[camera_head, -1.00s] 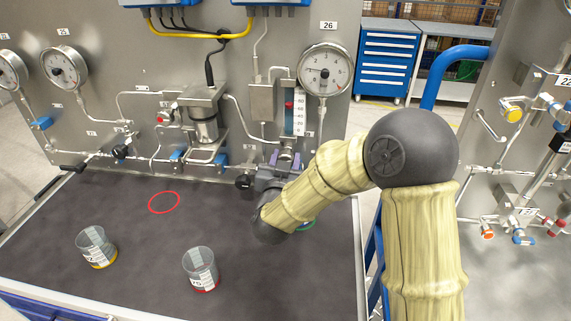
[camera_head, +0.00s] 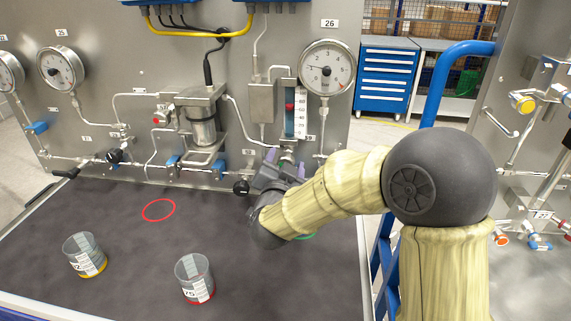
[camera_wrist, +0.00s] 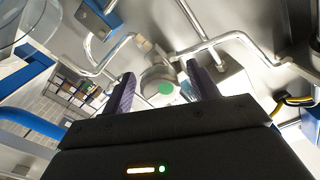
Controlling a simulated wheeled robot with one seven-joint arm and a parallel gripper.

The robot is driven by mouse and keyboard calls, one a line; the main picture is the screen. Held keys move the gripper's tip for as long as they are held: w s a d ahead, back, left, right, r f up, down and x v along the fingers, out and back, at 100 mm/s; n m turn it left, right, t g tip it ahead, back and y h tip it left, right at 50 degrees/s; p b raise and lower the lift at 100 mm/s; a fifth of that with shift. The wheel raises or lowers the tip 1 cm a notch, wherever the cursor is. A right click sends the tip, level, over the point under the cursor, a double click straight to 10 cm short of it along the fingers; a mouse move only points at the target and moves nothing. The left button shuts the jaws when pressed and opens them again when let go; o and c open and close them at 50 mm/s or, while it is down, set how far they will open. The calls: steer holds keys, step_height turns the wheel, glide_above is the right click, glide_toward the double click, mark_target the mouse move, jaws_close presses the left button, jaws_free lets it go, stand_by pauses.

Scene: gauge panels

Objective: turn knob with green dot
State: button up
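The knob with the green dot (camera_wrist: 165,88) shows in the wrist view as a round grey piece on the pipework, its dot facing the camera. My gripper (camera_wrist: 160,72) is open, with one purple-grey finger on each side of the knob in the picture. Whether the fingertips reach beside it or are still short of it I cannot tell, and no contact is visible. In the head view my gripper (camera_head: 286,160) is in front of the panel, below the flow tube with the red float. I cannot make out the green-dot knob there; my gripper and wrist cover that area.
A round gauge (camera_head: 327,67) and the flow tube (camera_head: 294,112) are above my gripper. A black knob (camera_head: 241,187) sits just left of it. Two glass cups (camera_head: 84,256) (camera_head: 194,278) and a red ring (camera_head: 158,210) are on the dark mat. A blue rail (camera_head: 440,85) stands behind my elbow.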

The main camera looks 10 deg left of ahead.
steer(key=s+d+b, duration=0.1)
steer(key=s+b, duration=0.1)
steer(key=s, duration=1.5)
steer(key=shift+s, duration=0.2)
